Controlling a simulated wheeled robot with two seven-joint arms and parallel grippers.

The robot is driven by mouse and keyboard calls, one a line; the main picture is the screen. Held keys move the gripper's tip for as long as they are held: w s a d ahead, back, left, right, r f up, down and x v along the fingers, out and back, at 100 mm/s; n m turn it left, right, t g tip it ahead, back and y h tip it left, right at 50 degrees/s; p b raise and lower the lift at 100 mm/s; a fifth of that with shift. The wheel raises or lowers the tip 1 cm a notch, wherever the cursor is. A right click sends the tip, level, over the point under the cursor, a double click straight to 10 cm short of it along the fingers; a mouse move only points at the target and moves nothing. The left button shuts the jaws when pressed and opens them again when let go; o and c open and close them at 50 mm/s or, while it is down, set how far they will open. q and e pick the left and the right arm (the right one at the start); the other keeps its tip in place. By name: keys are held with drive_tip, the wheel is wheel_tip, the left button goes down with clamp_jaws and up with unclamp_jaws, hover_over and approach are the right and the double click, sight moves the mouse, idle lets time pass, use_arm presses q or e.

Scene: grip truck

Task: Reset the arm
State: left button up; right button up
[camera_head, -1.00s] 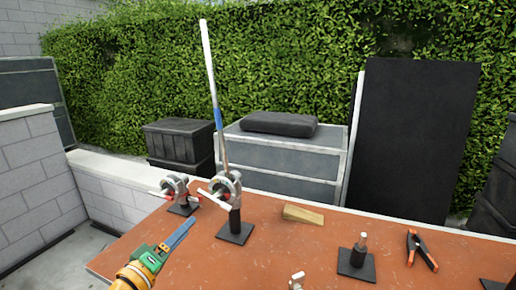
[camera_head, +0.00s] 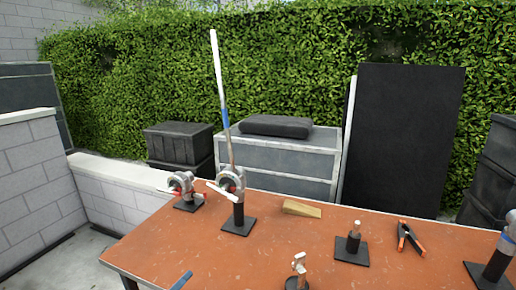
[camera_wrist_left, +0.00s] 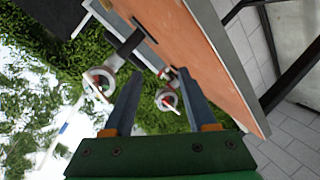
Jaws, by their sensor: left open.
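In the head view only a blue finger of my left gripper (camera_head: 181,280) shows at the bottom edge, low over the orange-brown table (camera_head: 235,262). In the left wrist view my left gripper (camera_wrist_left: 159,72) has its two blue fingers spread apart with nothing between them. Beyond its fingers are two grip heads with red and white handles on the table, seen tilted. My right gripper is not in view.
A stand with a tall rod (camera_head: 238,215) and a smaller clamp stand (camera_head: 187,190) are at the table's back left. A wooden wedge (camera_head: 301,208), a short post on a black base (camera_head: 352,248) and an orange-black spring clamp (camera_head: 408,237) lie to the right.

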use_arm(q)
drive_tip(key=s+f+m+g+y, duration=0.15)
drive_tip(key=s+f+g, duration=0.25)
drive_tip(key=s+f, duration=0.7)
drive_tip(key=s+f+m+g+y, duration=0.1)
drive_tip(key=s+f+m+g, duration=0.2)
drive_tip(key=s+f, duration=0.8)
drive_tip(key=s+f+m+g, duration=0.2)
drive_tip(key=s+f, duration=0.5)
drive_tip(key=s, duration=0.4)
drive_tip(key=s+d+f+m+g, duration=0.1)
drive_tip(key=s+f+m+g, duration=0.2)
drive_tip(key=s+f, duration=0.3)
drive_tip(key=s+g+y, duration=0.1)
drive_tip(key=s, duration=0.3)
drive_tip(key=shift+s+d+f+m, duration=0.2)
drive_tip(key=shift+s+f+m, duration=0.15)
drive_tip(key=shift+w, duration=0.1)
